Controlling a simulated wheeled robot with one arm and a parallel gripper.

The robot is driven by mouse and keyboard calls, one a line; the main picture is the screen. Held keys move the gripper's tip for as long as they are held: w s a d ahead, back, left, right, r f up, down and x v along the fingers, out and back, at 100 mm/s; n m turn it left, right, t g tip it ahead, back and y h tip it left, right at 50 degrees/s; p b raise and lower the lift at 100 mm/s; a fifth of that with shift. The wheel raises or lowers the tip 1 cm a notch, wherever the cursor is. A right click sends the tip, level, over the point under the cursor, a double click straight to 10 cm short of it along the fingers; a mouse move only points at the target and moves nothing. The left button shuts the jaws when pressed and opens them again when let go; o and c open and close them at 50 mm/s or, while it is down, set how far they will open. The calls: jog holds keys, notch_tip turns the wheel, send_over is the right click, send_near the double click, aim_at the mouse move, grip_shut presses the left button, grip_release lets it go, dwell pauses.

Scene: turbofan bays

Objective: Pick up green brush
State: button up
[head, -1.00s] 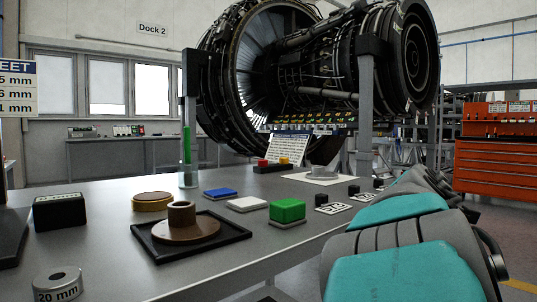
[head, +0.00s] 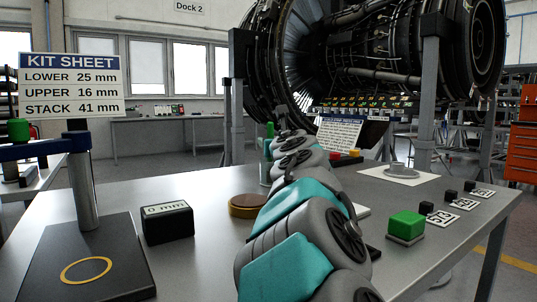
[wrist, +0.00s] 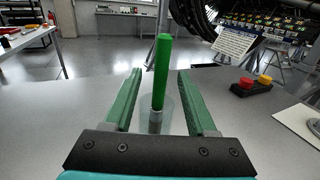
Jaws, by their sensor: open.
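The green brush (wrist: 161,72) stands upright in a clear holder (wrist: 172,118) on the grey table, seen in the wrist view. My gripper (wrist: 157,85) is open, with its two green fingers on either side of the brush in the picture. The gap in depth between fingers and brush is hard to judge. In the head view only a bit of the green brush (head: 270,130) shows beside my arm, and my arm hides most of the holder and the gripper.
A black box with red and yellow buttons (wrist: 254,86) stands right of the brush. On the table (head: 195,265) are a 0 mm block (head: 167,222), a yellowish round disc (head: 246,206), a green button (head: 407,225) and a stand with a black base (head: 85,260). An engine (head: 370,60) hangs behind.

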aim_at(270, 136)
jog(key=p+x, duration=0.1)
jog(key=x, duration=0.1)
jog(key=r+p+x, duration=0.1)
jog(key=p+x, duration=0.1)
jog(key=x, duration=0.1)
jog(key=shift+w, duration=0.7)
grip_shut()
dwell(1.1)
